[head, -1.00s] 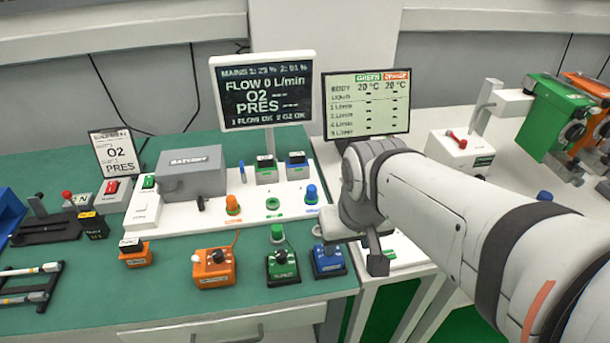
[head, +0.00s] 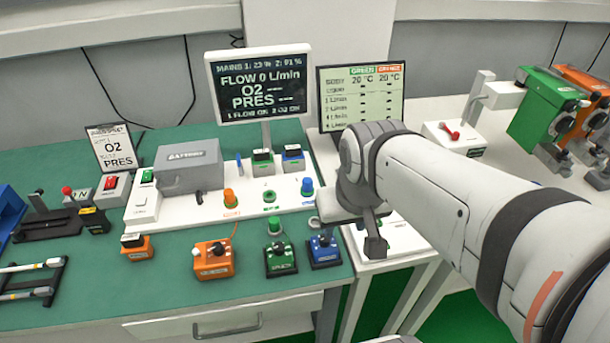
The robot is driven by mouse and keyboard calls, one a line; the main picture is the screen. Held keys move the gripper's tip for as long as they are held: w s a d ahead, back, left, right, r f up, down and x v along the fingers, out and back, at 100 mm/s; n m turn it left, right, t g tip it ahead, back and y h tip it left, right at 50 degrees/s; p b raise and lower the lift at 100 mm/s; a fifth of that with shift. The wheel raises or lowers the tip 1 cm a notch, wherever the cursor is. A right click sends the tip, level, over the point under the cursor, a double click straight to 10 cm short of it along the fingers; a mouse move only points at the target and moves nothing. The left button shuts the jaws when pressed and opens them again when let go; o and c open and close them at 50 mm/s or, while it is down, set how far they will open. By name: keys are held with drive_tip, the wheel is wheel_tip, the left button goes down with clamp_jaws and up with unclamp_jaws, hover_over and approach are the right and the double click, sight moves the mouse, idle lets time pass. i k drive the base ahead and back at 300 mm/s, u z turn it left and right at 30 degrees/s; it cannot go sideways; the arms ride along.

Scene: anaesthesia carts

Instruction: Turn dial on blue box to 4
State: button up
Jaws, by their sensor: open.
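The blue box (head: 323,253) is a small block with a dark dial (head: 325,238) on top. It sits at the right front of the green bench, right of the green box. The dial's setting is too small to read. My gripper (head: 375,248) is right of the blue box and apart from it. It is open with nothing visible in it. My arm reaches in from the right, and part of the gripper is hidden behind its own links.
The green box (head: 280,260) and orange box (head: 213,262) stand left of the blue box on the green bench (head: 170,290). Behind them is a white panel (head: 180,212) with coloured knobs. Two screens (head: 260,85) (head: 360,95) stand at the back.

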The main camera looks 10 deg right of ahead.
sight(324, 242)
drive_tip(key=u, duration=0.15)
drive_tip(key=k, duration=0.5)
drive_tip(key=z, duration=2.25)
drive_tip(key=k, duration=1.3)
drive_tip(key=u, duration=0.95)
drive_tip(key=i, duration=1)
